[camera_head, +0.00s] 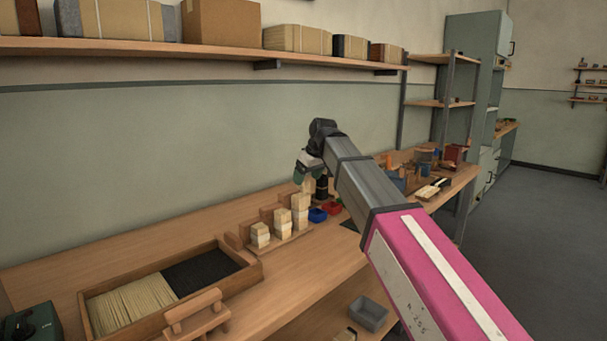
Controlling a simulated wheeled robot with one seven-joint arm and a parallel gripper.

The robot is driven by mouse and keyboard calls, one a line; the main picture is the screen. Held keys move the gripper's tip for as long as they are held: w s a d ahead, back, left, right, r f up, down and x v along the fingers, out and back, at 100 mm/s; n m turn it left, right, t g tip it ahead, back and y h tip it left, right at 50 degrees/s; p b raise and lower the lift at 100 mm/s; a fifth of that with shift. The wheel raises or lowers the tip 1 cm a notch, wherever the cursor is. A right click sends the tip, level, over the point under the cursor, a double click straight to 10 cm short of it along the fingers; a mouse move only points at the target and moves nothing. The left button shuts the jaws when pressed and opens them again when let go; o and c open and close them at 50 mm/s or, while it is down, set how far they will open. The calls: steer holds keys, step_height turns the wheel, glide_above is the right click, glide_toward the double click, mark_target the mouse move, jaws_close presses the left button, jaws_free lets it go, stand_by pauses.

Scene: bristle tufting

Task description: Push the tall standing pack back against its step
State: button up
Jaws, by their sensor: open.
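Pale bristle packs stand in a row on a wooden stepped rack (285,245) on the bench. The left pack (260,236) is short, the middle pack (282,224) is taller, and the right pack (300,212) looks tallest. Wooden step blocks (268,213) rise behind them; any gap between the tall pack and its step is too small to tell. My gripper (321,198) points down just right of and behind the tall pack, apart from it as far as I can see. It is open, though its fingers are small and dark here.
A wooden tray (255,277) with loose bristles and a dark section lies at the left. A blue bowl (317,215) and a red bowl (334,208) sit close right of the rack. A loaded shelf (200,47) runs above.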

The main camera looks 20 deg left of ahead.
mark_target(301, 196)
stand_by(0.3)
steer(key=x, duration=1)
steer(key=shift+w+a+f, duration=0.1)
steer(key=shift+w+f, duration=0.05)
steer(key=shift+f, duration=0.25)
steer(key=c, duration=1)
